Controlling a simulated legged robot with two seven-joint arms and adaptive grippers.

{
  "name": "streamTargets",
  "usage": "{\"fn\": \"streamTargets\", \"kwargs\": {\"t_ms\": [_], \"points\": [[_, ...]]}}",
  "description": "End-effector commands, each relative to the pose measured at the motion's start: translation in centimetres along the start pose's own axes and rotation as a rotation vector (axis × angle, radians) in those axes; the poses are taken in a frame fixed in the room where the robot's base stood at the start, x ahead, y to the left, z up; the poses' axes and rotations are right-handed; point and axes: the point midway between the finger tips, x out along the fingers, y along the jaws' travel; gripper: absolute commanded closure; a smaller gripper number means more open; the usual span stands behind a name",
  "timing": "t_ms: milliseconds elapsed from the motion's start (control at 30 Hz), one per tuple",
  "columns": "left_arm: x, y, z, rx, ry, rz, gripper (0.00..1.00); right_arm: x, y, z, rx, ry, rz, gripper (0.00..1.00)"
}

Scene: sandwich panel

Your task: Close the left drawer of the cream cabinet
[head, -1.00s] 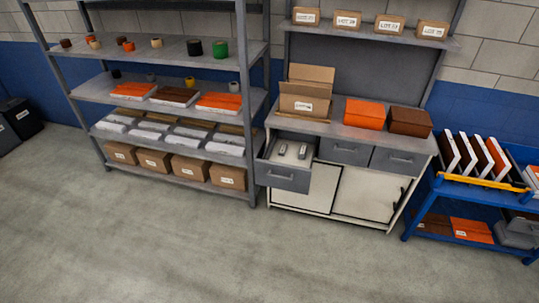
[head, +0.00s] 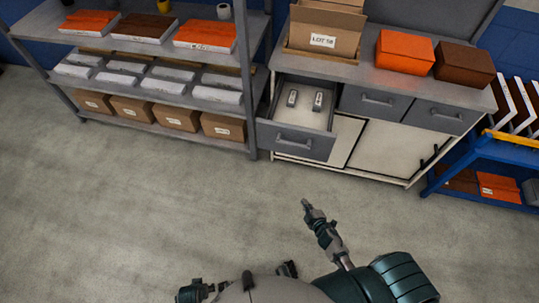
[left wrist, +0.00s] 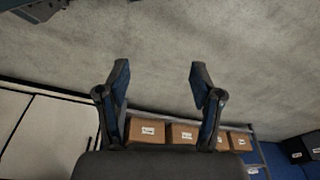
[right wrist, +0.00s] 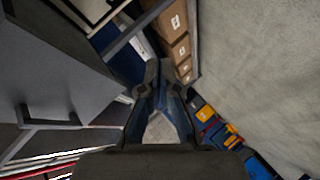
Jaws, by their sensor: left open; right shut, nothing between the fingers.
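The left drawer (head: 296,142) of the cream cabinet (head: 385,160) stands pulled out in the head view, with its grey front and bar handle facing me. Two small grey items (head: 305,98) lie inside it. My right gripper (head: 307,207) is shut and empty, in front of the cabinet and apart from the drawer. In the right wrist view its fingers (right wrist: 160,70) are together, and a grey panel with a handle (right wrist: 75,80) shows at the left; I cannot tell which drawer it is. My left gripper (left wrist: 159,75) is open and empty above the floor.
A grey shelf rack (head: 258,75) with brown boxes (head: 222,128) stands left of the drawer. A blue cart (head: 480,160) is to the right. Two other drawers (head: 375,103) are shut. The floor in front is clear. An open carton (head: 325,35) sits on the cabinet top.

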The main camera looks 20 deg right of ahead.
Motion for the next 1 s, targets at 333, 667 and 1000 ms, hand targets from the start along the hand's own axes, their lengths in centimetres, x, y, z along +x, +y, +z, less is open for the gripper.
{"fn": "streamTargets", "kwargs": {"t_ms": [333, 667, 1000], "points": [[-10.1, -0.2, -1.9, -0.012, 0.027, -0.004, 0.34, -0.5, 11.7, -9.3, -0.522, 0.279, 0.344, 1.00], [-11.8, -0.3, -1.7, -0.013, 0.016, -0.006, 0.34, 0.7, 14.2, -11.9, -0.594, 0.306, 0.395, 1.00], [-10.5, -0.3, -1.8, -0.013, 0.014, -0.005, 0.34, 7.2, 16.1, -14.6, -0.591, 0.304, 0.393, 1.00]]}}
